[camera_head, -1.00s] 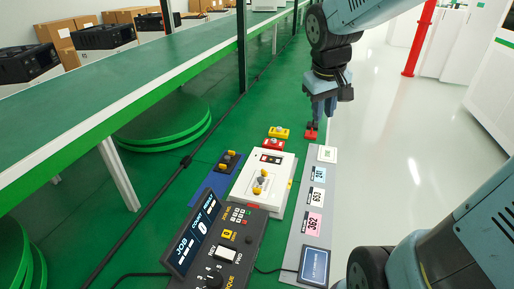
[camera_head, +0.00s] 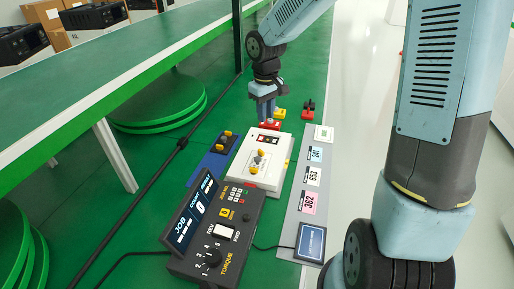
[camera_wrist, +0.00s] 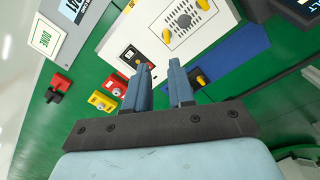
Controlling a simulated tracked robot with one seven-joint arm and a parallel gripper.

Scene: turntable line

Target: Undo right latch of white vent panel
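The white vent panel (camera_head: 243,167) lies on the green table, with a round dotted vent and two yellow latches (camera_head: 261,153) and (camera_head: 253,170) on opposite sides of it. I cannot tell which latch is the right one. In the wrist view the panel (camera_wrist: 218,27) is at the top, beyond my fingertips; one yellow latch (camera_wrist: 167,36) is nearer them and the other (camera_wrist: 203,5) is at the top edge. My gripper (camera_wrist: 160,66) is open and empty. In the head view my gripper (camera_head: 265,120) is above the panel's far end, over the red block, apart from the latches.
A red block (camera_wrist: 116,86) and a yellow block (camera_wrist: 102,102) sit beyond the panel. A red and black piece (camera_head: 308,106) stands to their right. A blue plate (camera_head: 209,165) with yellow knobs is left; a dark control box (camera_head: 225,240) is nearer. A grey label strip (camera_head: 299,228) runs right.

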